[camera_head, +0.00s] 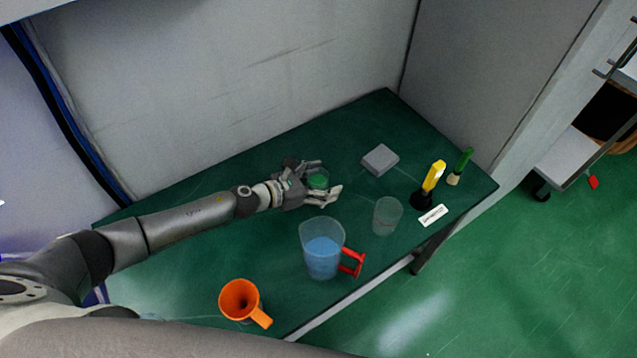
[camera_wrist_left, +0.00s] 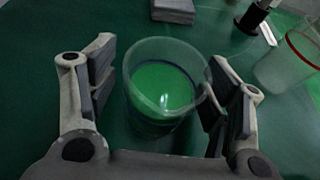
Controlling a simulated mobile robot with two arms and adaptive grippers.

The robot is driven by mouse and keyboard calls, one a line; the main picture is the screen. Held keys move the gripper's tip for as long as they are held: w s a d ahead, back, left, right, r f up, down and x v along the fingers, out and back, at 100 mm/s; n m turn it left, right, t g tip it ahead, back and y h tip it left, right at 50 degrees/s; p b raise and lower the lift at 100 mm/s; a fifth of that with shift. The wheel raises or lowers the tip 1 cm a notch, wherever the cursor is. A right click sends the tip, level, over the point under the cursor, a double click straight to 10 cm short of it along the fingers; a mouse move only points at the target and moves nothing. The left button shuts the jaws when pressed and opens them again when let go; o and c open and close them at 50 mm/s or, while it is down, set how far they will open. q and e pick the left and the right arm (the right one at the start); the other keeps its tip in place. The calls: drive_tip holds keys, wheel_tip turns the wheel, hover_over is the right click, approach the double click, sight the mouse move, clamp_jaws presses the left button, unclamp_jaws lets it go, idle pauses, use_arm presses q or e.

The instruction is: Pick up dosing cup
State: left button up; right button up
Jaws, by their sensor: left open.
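The small clear cup holding green liquid (camera_head: 318,181) stands on the green table and looks like the dosing cup. My left gripper (camera_head: 329,179) is open, with a finger on each side of the cup. In the left wrist view, the cup (camera_wrist_left: 165,88) sits between the open fingers (camera_wrist_left: 160,92), its round rim facing the camera. The right finger is very close to the cup wall; I cannot tell whether it touches. The left finger has a small gap to it. My right gripper is not in view.
A clear jug with blue liquid and a red handle (camera_head: 322,257) and an empty clear cup (camera_head: 387,216) stand nearer the front edge.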

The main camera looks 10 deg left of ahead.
use_arm(q)
drive_tip(key=shift+w+d+f, duration=0.25)
drive_tip(key=shift+w+d, duration=0.05)
drive_tip(key=shift+d, duration=0.05)
drive_tip(key=shift+c, duration=0.4)
drive_tip(key=c, duration=1)
drive_tip(key=shift+c, duration=0.6)
drive_tip(key=shift+r, duration=0.15)
